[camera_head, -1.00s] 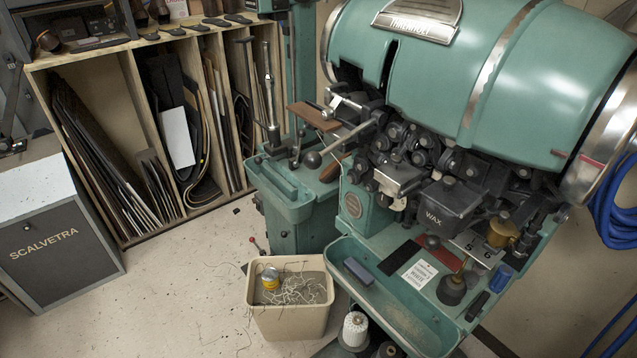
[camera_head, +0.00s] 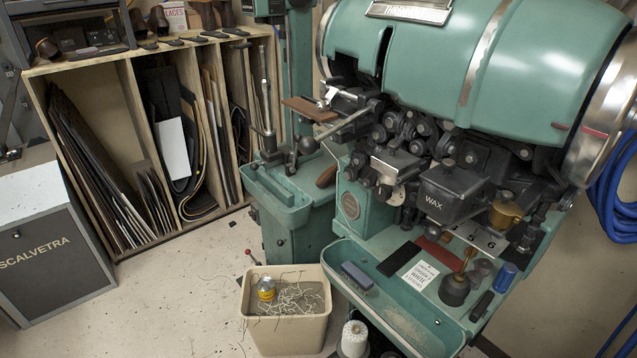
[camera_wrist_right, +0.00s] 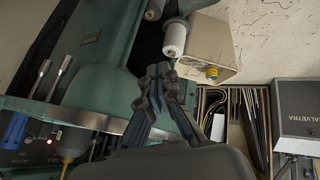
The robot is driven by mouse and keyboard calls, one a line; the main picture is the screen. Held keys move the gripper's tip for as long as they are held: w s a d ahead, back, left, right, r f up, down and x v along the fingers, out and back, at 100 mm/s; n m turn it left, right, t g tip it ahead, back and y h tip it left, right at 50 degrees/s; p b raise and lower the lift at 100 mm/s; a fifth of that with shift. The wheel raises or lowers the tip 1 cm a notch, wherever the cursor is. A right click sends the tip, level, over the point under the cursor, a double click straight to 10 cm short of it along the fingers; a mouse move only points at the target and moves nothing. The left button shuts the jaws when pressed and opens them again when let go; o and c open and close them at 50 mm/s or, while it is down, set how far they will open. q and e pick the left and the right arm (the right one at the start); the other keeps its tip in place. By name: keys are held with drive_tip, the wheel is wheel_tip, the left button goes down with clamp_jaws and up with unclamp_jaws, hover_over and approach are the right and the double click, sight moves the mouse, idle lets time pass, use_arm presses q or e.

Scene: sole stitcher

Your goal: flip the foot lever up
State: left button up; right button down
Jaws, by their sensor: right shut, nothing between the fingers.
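The teal sole stitcher (camera_head: 450,60) fills the right of the head view. A thin lever with a red knob (camera_head: 249,253) sticks out low beside the machine's left column, behind the bin; I cannot tell for sure that it is the foot lever. No other foot lever is clear to me in either view. My right gripper (camera_wrist_right: 160,70) shows in the right wrist view, its dark fingers shut and empty. It is in front of the machine's teal body (camera_wrist_right: 100,75), close to a white thread spool. My left gripper is in neither view.
A beige bin (camera_head: 288,328) with thread scraps stands on the floor before the machine, with a white thread spool (camera_head: 354,338) to its right. A wooden rack (camera_head: 100,72) and a grey cabinet (camera_head: 50,265) stand at left. The floor (camera_head: 170,290) between is mostly clear.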

drive_tip(key=w+a+r+n+t+b, duration=0.1)
drive_tip(key=w+r+n+t, duration=0.5)
drive_tip(key=r, duration=0.4)
drive_tip(key=w+r+n+t, duration=0.4)
drive_tip(key=w+r+n, duration=0.35)
drive_tip(key=r, duration=0.35)
drive_tip(key=a+r+n+t+y, duration=0.1)
drive_tip(key=a+r+n+y, duration=0.5)
drive_tip(key=n, duration=0.6)
drive_tip(key=a+r+n+t+y, duration=0.1)
drive_tip(key=a+r+n+y, duration=0.5)
drive_tip(key=n+y, duration=0.3)
drive_tip(key=w+n, duration=0.1)
drive_tip(key=n, duration=0.2)
drive_tip(key=shift+a+r+t+y, duration=0.15)
drive_tip(key=shift+a+t+y, duration=0.15)
drive_tip(key=shift+a, duration=0.05)
